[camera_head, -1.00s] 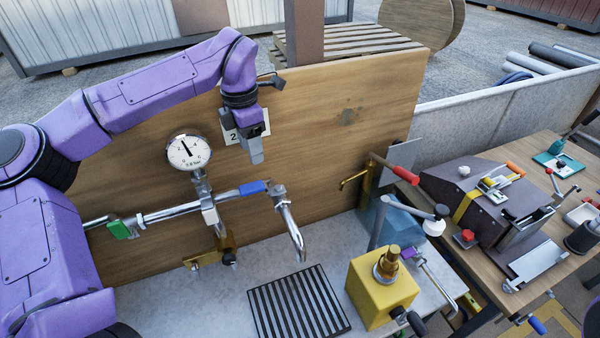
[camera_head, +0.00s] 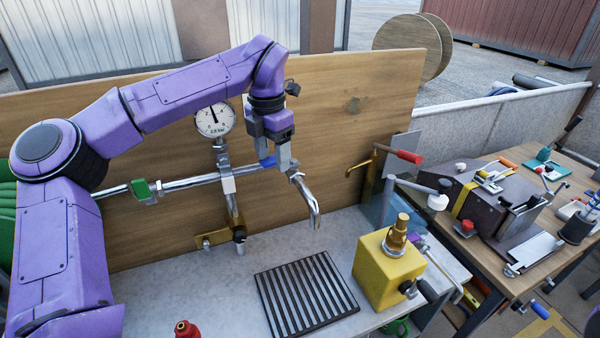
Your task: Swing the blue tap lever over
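The blue tap lever (camera_head: 267,162) sits on top of the chrome pipe, just left of the bent spout (camera_head: 308,198). Only a small blue part of it shows, because my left gripper hides the rest. My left gripper (camera_head: 270,158) comes down from above with its two grey fingers apart, one on each side of the lever in this view. Whether either finger touches the lever I cannot tell. My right gripper is not in view.
A pressure gauge (camera_head: 215,119) stands on the pipe just left of my gripper, with a wooden board (camera_head: 340,130) behind. A green handle (camera_head: 140,189) is farther left. A black grate (camera_head: 305,293) and a yellow valve block (camera_head: 388,275) are below and to the right.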

